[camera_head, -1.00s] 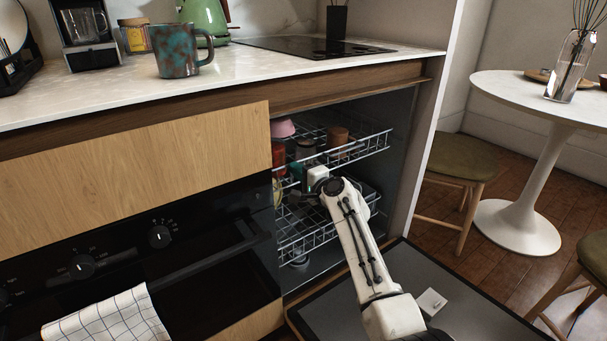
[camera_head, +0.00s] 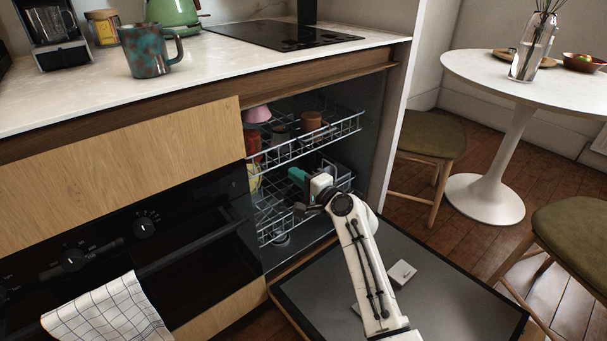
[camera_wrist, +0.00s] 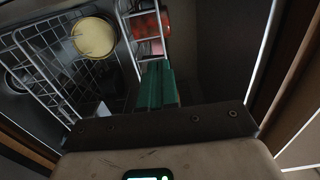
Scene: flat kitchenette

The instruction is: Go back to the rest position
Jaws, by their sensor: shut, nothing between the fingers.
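My gripper (camera_head: 298,177) is at the opening of the dishwasher, just below the front of the upper rack (camera_head: 335,134) and above the lower rack (camera_head: 272,222). Its green fingers are pressed together and empty; they also show in the wrist view (camera_wrist: 156,84). My white arm reaches up to it over the lowered dishwasher door (camera_head: 440,284). I cannot tell whether the gripper touches a rack.
The upper rack holds a pink bowl (camera_head: 257,114), a brown cup (camera_head: 311,121) and a red item (camera_head: 252,141). A yellow round item (camera_wrist: 94,37) sits near the wire rack in the wrist view. A stool (camera_head: 432,135) and a round table (camera_head: 530,80) stand at right.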

